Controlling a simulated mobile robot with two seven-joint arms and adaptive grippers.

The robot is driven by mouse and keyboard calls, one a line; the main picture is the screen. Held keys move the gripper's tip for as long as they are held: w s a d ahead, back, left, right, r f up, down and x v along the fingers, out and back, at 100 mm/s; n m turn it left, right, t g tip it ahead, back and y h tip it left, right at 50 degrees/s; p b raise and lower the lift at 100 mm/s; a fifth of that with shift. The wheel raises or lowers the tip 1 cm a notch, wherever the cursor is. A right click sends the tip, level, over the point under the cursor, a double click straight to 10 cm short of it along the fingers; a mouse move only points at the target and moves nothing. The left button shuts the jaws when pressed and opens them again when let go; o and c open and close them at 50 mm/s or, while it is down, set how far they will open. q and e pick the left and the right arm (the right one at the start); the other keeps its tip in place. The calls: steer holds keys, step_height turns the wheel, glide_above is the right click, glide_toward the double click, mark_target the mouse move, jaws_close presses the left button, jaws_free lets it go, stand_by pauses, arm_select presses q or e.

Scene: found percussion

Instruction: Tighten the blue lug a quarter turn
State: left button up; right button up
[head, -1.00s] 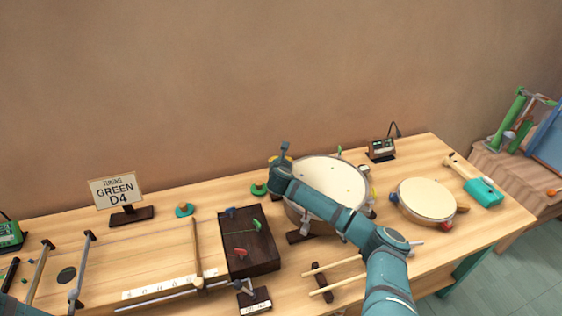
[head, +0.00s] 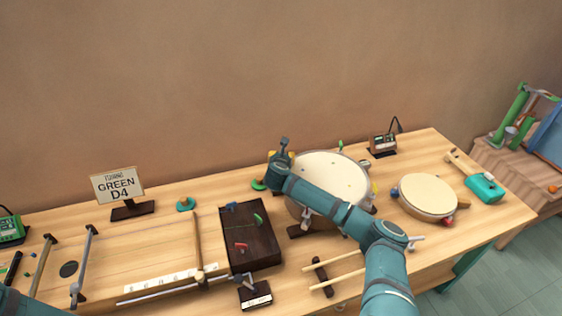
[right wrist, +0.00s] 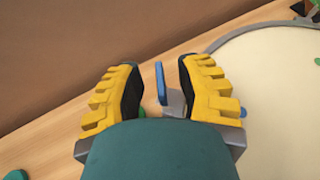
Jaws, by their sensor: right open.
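The blue lug (right wrist: 161,84) is a thin upright blue tab on a grey bracket at the rim of the big drum (head: 334,176). In the right wrist view it stands between the yellow-padded fingers of my right gripper (right wrist: 153,72), closer to the right finger. The fingers are apart, and I see a gap on the left side of the lug. In the head view my right arm reaches across the drum, and my right gripper (head: 281,158) is at the drum's back left edge, hiding the lug there. My left gripper is out of view.
A dark box with coloured pegs (head: 252,245) stands left of the drum. A smaller round drum (head: 427,196) and a teal-headed mallet (head: 485,188) lie to the right. Sticks (head: 336,280) rest in front. A "GREEN D4" sign (head: 117,184) stands at the back left.

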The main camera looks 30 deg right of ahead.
steer(key=v, duration=1.1)
steer(key=shift+s, duration=0.25)
